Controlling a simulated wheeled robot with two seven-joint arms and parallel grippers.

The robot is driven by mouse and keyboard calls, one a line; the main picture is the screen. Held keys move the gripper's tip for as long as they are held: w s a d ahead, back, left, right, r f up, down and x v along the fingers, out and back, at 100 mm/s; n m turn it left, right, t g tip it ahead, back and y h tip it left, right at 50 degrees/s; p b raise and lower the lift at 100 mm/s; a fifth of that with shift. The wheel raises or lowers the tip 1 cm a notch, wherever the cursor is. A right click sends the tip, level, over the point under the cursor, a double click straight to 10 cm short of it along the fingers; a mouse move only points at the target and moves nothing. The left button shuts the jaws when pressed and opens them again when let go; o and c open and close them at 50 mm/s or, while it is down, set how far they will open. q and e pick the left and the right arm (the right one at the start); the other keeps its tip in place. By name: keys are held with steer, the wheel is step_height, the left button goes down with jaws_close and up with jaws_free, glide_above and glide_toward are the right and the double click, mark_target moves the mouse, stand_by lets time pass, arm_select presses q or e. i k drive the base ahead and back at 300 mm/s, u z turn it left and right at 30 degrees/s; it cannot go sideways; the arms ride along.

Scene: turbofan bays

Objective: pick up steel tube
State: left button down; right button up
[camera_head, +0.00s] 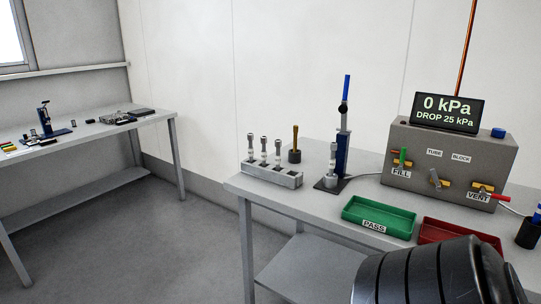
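Several upright steel-coloured tubes with knobbed tops (264,148) stand in a row in a grey block (270,176) at the left of the near bench. Another similar steel-coloured piece (332,163) stands at the foot of a blue upright stand (342,150) with a lever. I cannot tell which of these is the steel tube meant. Neither of my grippers is in view.
A green PASS tray (379,233) and a red tray (458,231) lie at the bench front. Behind them stands a grey valve box (450,160) under a 0 kPa display (449,112). A dark ribbed shape (430,275) covers the lower right. A second bench (75,133) stands left.

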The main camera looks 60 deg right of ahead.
mark_target(334, 145)
steer(key=z, duration=0.3)
steer(key=i, duration=1.35)
steer(key=z, duration=0.9)
